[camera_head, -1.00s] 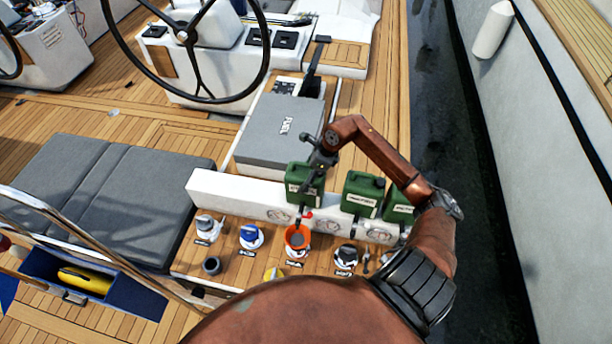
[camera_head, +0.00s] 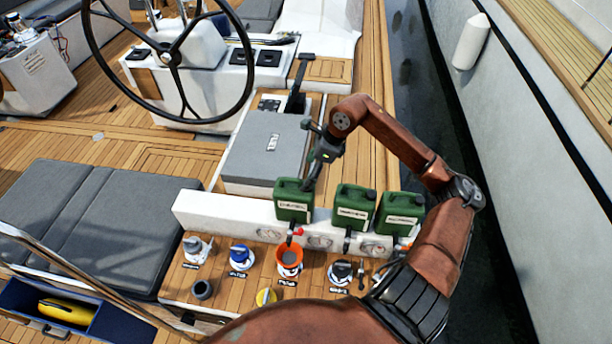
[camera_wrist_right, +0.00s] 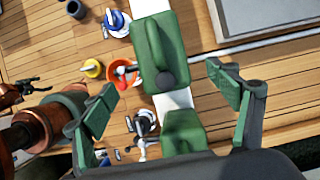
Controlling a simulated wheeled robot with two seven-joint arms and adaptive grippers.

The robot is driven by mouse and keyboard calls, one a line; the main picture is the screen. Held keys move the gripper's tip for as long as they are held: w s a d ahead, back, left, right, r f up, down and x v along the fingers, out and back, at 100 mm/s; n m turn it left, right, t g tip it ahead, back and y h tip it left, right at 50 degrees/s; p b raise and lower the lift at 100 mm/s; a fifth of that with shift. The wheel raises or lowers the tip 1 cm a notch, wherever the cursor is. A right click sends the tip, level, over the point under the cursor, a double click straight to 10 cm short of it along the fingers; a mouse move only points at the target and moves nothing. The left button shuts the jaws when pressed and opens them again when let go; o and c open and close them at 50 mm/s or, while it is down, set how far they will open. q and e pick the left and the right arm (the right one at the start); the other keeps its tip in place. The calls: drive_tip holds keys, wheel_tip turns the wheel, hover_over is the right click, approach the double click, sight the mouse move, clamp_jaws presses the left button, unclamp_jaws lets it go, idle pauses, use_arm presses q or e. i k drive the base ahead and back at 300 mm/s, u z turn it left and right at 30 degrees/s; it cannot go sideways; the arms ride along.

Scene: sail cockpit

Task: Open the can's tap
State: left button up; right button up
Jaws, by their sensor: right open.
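Three green cans stand in a row on a white ledge. The leftmost can (camera_head: 293,203) has a small red tap (camera_head: 297,232) low on its front, above an orange funnel (camera_head: 289,258). My right gripper (camera_head: 315,160) is open and empty, above and behind the leftmost can. In the right wrist view my gripper (camera_wrist_right: 160,80) has its two green-padded fingers wide apart, with a green can (camera_wrist_right: 163,50) seen between them from above. The red tap (camera_wrist_right: 121,84) shows beside that can, partly over the funnel (camera_wrist_right: 121,68). My left gripper is not in view.
The middle can (camera_head: 354,207) and the right can (camera_head: 399,213) stand close by. A grey box (camera_head: 265,150) lies behind the ledge (camera_head: 215,211). Deck fillers, a yellow cap (camera_head: 266,297) and a dark cup (camera_head: 202,289) are in front. A steering wheel (camera_head: 170,60) rises at back left.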

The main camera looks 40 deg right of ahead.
sight(289, 232)
drive_tip(key=z, duration=1.35)
